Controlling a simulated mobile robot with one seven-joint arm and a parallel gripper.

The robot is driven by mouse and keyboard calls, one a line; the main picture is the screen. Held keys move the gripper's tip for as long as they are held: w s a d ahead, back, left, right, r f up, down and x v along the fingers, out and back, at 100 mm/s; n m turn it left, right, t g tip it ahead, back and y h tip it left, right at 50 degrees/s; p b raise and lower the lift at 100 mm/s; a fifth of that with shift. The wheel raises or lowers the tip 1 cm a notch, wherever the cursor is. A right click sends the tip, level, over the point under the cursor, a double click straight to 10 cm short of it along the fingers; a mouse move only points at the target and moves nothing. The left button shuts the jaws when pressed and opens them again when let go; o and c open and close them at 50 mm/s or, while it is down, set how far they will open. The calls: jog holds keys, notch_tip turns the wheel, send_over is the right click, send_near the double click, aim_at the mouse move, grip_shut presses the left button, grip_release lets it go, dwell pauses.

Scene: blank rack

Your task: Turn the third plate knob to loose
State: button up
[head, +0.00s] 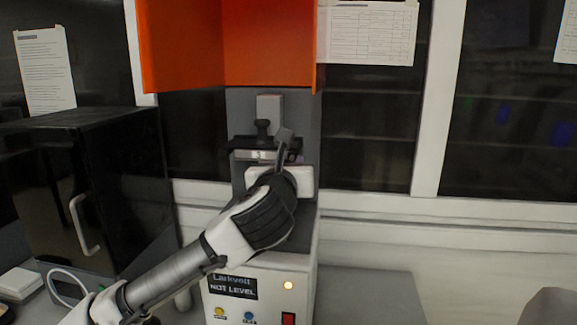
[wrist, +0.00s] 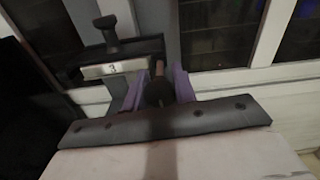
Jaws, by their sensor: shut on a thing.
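A dark plate holder (wrist: 88,58) with a light strip marked "3" (wrist: 112,69) is at the upper left in the wrist view. A dark round knob (wrist: 158,93) with a thin brownish stem stands at its right end. My gripper (wrist: 155,84) has its purple fingers on both sides of this knob and is shut on it. In the head view my gripper (head: 284,141) is at the right end of the dark holder (head: 246,143), and my wrist hides the knob there. No loose or tight marking can be read.
The machine's front panel (head: 232,286) reads "NOT LEVEL" beside a lit yellow lamp (head: 288,285). An orange hood (head: 226,42) hangs above. A black T-shaped handle (wrist: 105,25) stands left of my fingers. A black cabinet (head: 100,170) is at left; the counter at right (head: 370,300) is clear.

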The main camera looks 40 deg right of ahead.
jog(key=n+b, duration=0.1)
jog(key=n, duration=0.3)
jog(key=shift+f, duration=0.1)
jog(key=n+b, duration=0.1)
jog(key=n, duration=0.3)
jog(key=shift+n, duration=0.3)
jog(key=n+b, duration=0.1)
jog(key=n, duration=0.3)
jog(key=shift+n, duration=0.3)
jog(key=n, duration=0.4)
jog(key=shift+n, duration=0.3)
jog(key=n, duration=0.3)
jog(key=shift+n, duration=0.3)
jog(key=n, duration=0.4)
jog(key=n+p, duration=0.1)
jog(key=n, duration=0.3)
jog(key=shift+n, duration=0.4)
jog(key=shift+n+p, duration=0.6)
jog(key=shift+n, duration=0.9)
